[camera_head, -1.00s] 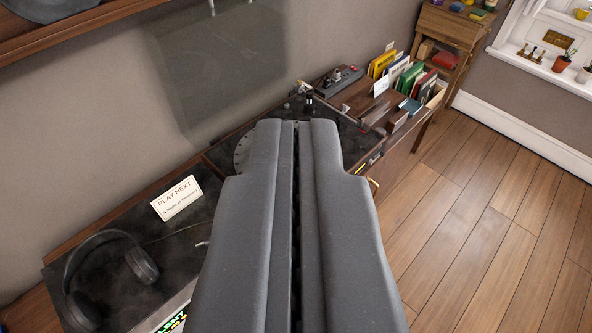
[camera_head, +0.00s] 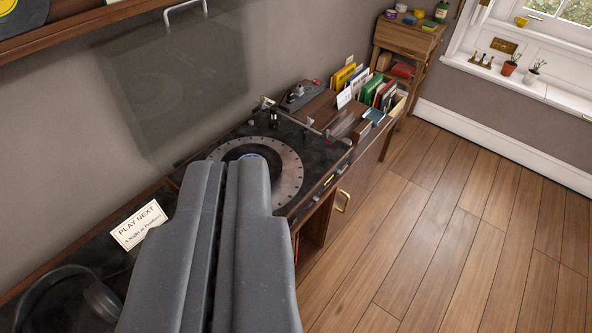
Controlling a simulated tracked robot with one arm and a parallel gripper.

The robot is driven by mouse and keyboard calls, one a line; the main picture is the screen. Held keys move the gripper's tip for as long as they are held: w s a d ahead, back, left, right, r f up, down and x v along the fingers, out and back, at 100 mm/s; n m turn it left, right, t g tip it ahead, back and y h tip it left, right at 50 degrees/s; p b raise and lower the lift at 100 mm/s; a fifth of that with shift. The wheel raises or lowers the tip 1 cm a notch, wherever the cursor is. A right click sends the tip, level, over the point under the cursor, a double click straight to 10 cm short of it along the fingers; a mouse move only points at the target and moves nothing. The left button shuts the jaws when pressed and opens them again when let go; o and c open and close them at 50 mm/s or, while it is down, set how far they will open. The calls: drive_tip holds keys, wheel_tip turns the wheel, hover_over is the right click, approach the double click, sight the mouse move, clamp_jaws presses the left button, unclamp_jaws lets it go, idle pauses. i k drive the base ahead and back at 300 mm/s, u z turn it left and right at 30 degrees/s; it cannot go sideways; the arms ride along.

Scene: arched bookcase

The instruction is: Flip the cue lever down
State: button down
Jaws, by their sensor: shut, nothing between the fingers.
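The turntable's dark top (camera_head: 311,148) is on the long cabinet, with a grey platter (camera_head: 287,172) and a small blue label (camera_head: 250,157) at its centre. The tonearm assembly (camera_head: 267,103) stands at the platter's far side, its thin arm running right. A small dark upright piece (camera_head: 274,121) stands beside it; I cannot tell whether this is the cue lever or which way the lever points. My gripper (camera_head: 226,164) is shut and empty. Its grey fingers cover the platter's near left part in the picture, short of the tonearm; I cannot tell their height above it.
A translucent raised lid (camera_head: 175,85) stands behind the turntable. A "PLAY NEXT" card (camera_head: 138,224) and headphones (camera_head: 70,290) lie at the left. A dark device (camera_head: 303,95) and upright records (camera_head: 372,90) are beyond the turntable. Wooden floor (camera_head: 440,240) is clear at right.

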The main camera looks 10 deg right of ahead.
sight(350, 164)
drive_tip(key=k, duration=1.25)
drive_tip(key=z, duration=0.5)
drive_tip(key=i, duration=2.25)
drive_tip(key=u, duration=0.75)
